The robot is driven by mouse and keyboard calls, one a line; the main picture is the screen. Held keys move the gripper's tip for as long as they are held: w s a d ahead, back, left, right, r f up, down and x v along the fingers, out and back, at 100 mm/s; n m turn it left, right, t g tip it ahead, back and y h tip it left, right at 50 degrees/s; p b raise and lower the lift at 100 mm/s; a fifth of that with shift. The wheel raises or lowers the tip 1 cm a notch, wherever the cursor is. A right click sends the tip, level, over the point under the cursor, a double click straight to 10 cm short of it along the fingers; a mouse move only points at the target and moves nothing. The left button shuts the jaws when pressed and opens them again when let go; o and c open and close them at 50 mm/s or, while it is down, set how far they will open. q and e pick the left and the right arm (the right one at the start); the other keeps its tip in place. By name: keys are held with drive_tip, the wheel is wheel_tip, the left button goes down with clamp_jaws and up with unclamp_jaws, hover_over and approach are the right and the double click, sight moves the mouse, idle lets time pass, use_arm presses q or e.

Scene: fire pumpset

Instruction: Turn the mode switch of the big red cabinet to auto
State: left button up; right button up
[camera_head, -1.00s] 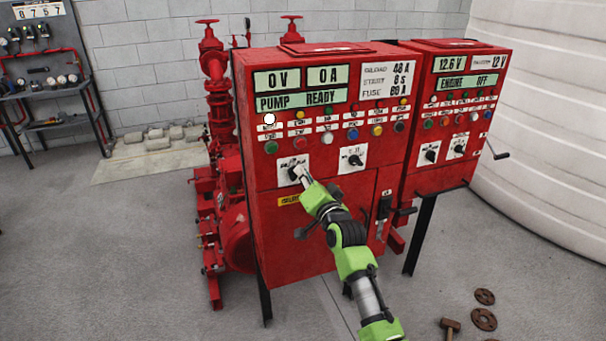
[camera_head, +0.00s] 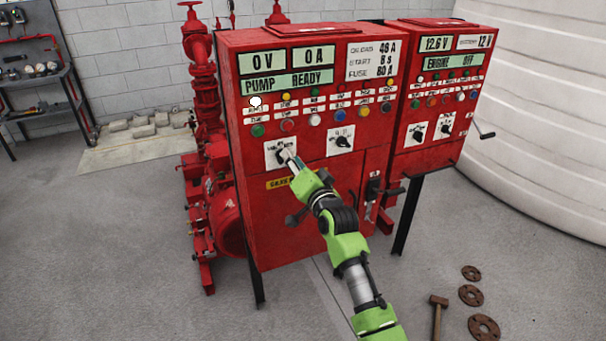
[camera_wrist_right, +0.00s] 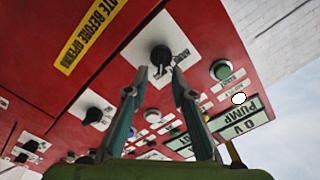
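The big red cabinet (camera_head: 285,225) stands in the middle of the head view, with "PUMP READY" on its display. On its front are two black rotary switches on white plates. The left switch plate (camera_head: 272,160) is partly covered by my right gripper (camera_head: 289,158); the right switch (camera_head: 342,141) is clear. In the right wrist view, a black switch knob (camera_wrist_right: 160,55) lies just ahead of my right gripper (camera_wrist_right: 158,80). Its two fingers are apart, one toward each side of the knob, with nothing held. The labels there are too small to read. My left gripper is not in view.
A second, smaller red cabinet (camera_head: 432,100) stands close on the right. Red pump piping (camera_head: 205,95) is behind on the left. A hammer (camera_head: 438,315) and several rusty flanges (camera_head: 470,295) lie on the floor at lower right. A pale tank (camera_head: 545,110) fills the right side.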

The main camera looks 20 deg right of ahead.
drive_tip(key=s, duration=1)
drive_tip(key=shift+s+d, duration=0.2)
drive_tip(key=shift+s, duration=0.05)
drive_tip(key=s+a+f+n+g, duration=0.1)
drive_tip(key=s+f+n+g, duration=0.15)
drive_tip(key=f, duration=1.35)
drive_tip(key=s+a+f+n+g, duration=0.15)
drive_tip(key=s+f+g, duration=0.25)
drive_tip(key=f, duration=1.3)
drive_tip(key=s+a+f+n+g, duration=0.1)
drive_tip(key=s+f+n+g, duration=0.25)
drive_tip(key=s+f, duration=1.4)
drive_tip(key=s+f+n+g, duration=0.1)
drive_tip(key=s+f, duration=0.4)
drive_tip(key=s, duration=0.6)
drive_tip(key=s+d+f+n+g, duration=0.1)
drive_tip(key=s+f+g, duration=0.2)
drive_tip(key=s+f, duration=0.3)
drive_tip(key=s+d+f+n+g, duration=0.1)
drive_tip(key=s+f+g, duration=0.2)
drive_tip(key=s, duration=1.3)
wheel_tip(320, 180, down, 2)
drive_tip(key=shift+d+f+n+h, duration=0.15)
drive_tip(key=shift+n+h, duration=0.15)
drive_tip(key=shift+n, duration=0.05)
